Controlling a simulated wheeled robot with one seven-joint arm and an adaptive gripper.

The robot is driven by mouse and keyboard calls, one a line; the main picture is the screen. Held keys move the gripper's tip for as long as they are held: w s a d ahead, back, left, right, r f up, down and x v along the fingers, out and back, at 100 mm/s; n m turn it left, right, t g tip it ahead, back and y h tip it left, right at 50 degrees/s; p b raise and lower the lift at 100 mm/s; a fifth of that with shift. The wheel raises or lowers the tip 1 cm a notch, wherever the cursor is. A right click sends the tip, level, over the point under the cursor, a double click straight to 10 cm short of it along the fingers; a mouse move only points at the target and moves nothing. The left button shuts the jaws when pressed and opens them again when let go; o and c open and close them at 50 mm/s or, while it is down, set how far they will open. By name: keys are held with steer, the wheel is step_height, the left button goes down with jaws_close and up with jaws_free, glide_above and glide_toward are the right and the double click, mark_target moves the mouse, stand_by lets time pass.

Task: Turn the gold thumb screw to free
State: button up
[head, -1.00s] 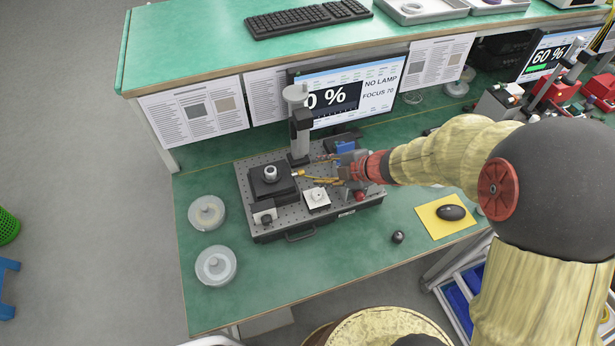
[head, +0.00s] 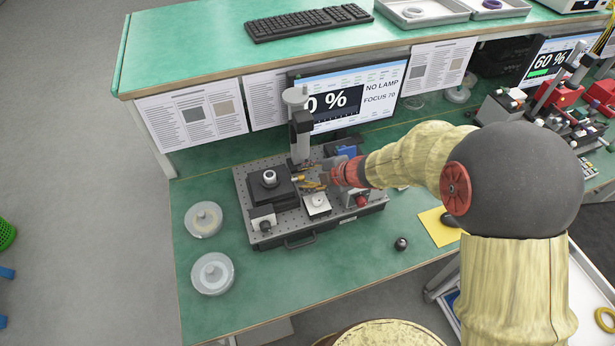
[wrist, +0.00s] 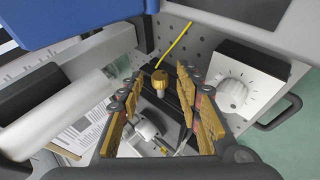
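The gold thumb screw (wrist: 160,79) shows in the wrist view just beyond and between my fingertips, with a paler stem below its knurled head. My gripper (wrist: 161,92) is open, one tan-padded finger on each side of the screw, and I see a gap on both sides. In the head view my gripper (head: 313,181) is over the perforated metal plate (head: 287,235), right of the black stage block (head: 262,191). The screw is too small there to tell from the gold finger pads.
A white box with a dial (wrist: 236,92) stands close right of my gripper in the wrist view. A yellow fibre (wrist: 174,43) runs near the screw. A monitor (head: 345,97) reads 0 %, NO LAMP.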

steer(key=shift+c, duration=1.2)
jaws_close()
steer(key=shift+f+b, duration=0.2)
steer(key=shift+b, duration=0.4)
steer(key=shift+f+t+b, duration=0.15)
steer(key=shift+t+b, duration=0.25)
steer(key=shift+b, duration=0.85)
steer(key=shift+s+y+b, duration=0.1)
steer(key=shift+y+b, duration=0.2)
steer(key=shift+b, duration=0.2)
steer(key=t+b, duration=0.1)
steer(key=b, duration=0.3)
steer(key=shift+f+n+y, duration=0.1)
steer(key=shift+n+y, duration=0.2)
steer(key=shift+s+d+t+b, duration=0.1)
steer(key=shift+t+b, duration=0.3)
steer(key=shift+b, duration=0.4)
